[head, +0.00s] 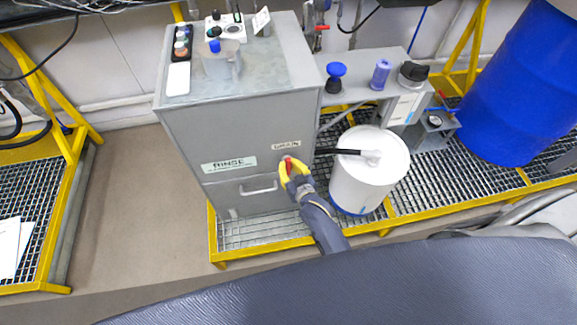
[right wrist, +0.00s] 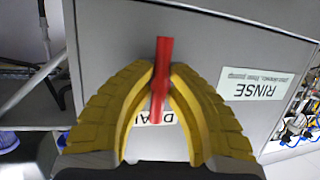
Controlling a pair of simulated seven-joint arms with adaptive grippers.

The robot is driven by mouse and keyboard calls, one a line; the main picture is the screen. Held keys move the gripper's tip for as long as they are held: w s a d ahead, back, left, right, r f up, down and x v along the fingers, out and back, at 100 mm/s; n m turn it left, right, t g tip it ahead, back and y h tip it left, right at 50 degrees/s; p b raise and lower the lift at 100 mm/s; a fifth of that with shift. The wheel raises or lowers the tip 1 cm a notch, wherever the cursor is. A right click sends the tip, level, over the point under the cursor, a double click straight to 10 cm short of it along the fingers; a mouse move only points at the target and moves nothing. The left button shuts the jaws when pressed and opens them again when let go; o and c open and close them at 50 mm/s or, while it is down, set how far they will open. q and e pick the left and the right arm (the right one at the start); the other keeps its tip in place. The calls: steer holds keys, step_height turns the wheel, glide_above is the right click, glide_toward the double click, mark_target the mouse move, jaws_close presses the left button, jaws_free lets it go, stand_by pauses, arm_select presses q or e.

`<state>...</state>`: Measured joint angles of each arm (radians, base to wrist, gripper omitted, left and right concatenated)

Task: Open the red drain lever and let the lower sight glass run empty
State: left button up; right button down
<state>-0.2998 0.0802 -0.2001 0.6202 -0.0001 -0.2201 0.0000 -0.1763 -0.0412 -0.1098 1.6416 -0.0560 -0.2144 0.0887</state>
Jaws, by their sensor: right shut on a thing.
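The red drain lever (head: 289,165) is on the front of the grey cabinet (head: 250,125), just below a small label (head: 286,145). In the right wrist view the red lever (right wrist: 161,75) stands between the yellow fingers, in front of a partly covered label. My right gripper (head: 291,170) is shut on the lever; its yellow fingertips (right wrist: 161,78) meet around it. My left gripper is not in view. I cannot make out the lower sight glass in either view.
A RINSE label (head: 229,164) and a drawer handle (head: 259,188) are left of the gripper. A white drum (head: 368,185) with a black hose stands close on the right, on yellow-edged grating. A blue barrel (head: 520,85) stands farther right. The floor at left (head: 140,200) is clear.

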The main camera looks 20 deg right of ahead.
steer(key=c, duration=1.4)
jaws_free()
steer(key=v, duration=1.2)
steer(key=shift+r, duration=0.1)
